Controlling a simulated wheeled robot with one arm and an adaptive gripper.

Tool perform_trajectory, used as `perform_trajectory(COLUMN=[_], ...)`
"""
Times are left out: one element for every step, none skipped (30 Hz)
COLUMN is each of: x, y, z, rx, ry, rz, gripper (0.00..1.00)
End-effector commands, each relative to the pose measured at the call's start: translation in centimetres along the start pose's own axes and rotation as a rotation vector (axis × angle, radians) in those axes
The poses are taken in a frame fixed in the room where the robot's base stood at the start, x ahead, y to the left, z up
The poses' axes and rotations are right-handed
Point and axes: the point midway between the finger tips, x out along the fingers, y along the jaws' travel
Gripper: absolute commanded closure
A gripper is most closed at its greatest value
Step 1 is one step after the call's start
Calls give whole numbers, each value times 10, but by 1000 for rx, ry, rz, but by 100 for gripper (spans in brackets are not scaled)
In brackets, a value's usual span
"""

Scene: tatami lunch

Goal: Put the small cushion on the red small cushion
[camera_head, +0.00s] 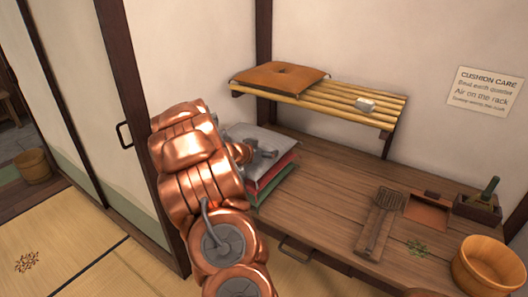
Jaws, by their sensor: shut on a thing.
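A small grey cushion (283,145) is at the left end of the wooden bench, partly hidden by my arm. My gripper (262,155) is shut on its near left part; the fingertips are small and partly hidden. The red small cushion (281,172) lies directly below the grey one, showing only a strip along its right edge. The two edges look about lined up. I cannot tell whether the grey cushion rests fully on the red one or is held just above it. A green cushion (276,186) lies under the red one.
An orange cushion (280,77) lies on the slatted wall rack (340,97), with a small pale object (367,104). The bench (325,185) is clear in the middle; a brush (380,222), dustpan (428,213) and wooden tub (488,265) stand right. A sliding door is left.

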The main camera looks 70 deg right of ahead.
Motion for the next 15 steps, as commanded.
perform_trajectory(x=[1, 1, 2, 2, 2, 1, 1, 1, 1, 1, 2, 2, 2, 2, 2], y=[0, 0, 0, 0, 0, 0, 0, 0, 0, 0, 0, 0, 0, 0, 0], z=[2, 2, 3, 3, 3, 3, 3, 3, 3, 3, 3, 4, 5, 6, 6], rx=[1, 1, 1, 1, 2, 2, 2, 2, 2, 2, 2, 2, 1, 1, 1], ry=[1, 1, 1, 1, 1, 1, 1, 1, 1, 1, 1, 0, 0, 0, 0], rz=[1, 1, 1, 1, 0, 0, 0, 0, 0, 0, 0, 0, 0, 0, 0], gripper=[68, 68, 68, 68, 68, 68, 68, 68, 68, 68, 68, 68, 68, 68, 12])
